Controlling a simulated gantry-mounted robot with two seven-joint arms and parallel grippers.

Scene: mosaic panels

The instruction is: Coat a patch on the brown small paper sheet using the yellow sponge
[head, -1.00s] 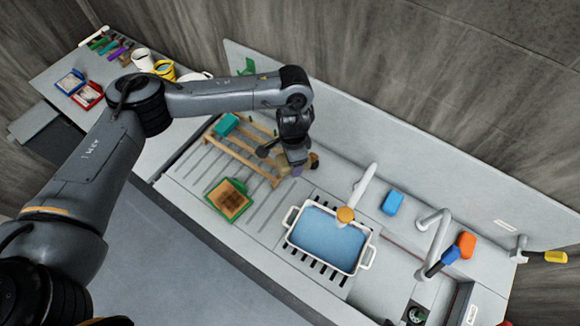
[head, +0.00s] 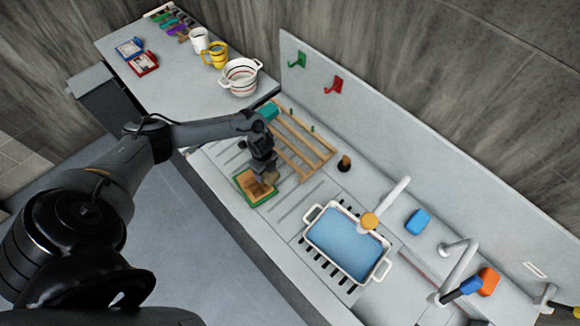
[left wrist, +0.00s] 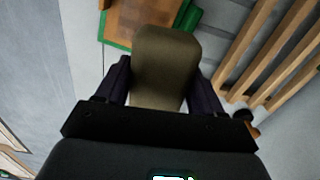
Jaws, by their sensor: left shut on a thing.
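The brown small paper sheet (head: 249,187) lies in a green-edged frame on the ribbed drainer in the head view. Part of it shows at the top of the left wrist view (left wrist: 145,14). My left gripper (head: 264,172) is above the sheet's far right part, pointing down. It is shut on the yellow sponge, a dull olive-tan block that fills the middle of the left wrist view (left wrist: 166,62). The sponge overlaps the sheet's edge in that view; whether it touches the sheet I cannot tell. My right gripper is not in view.
A wooden rack (head: 305,150) stands right beside the gripper, with a small dark brown object (head: 344,163) past it. A white-rimmed basin of blue water (head: 345,243) is to the right. A blue sponge (head: 418,221) and orange sponge (head: 487,281) lie farther right.

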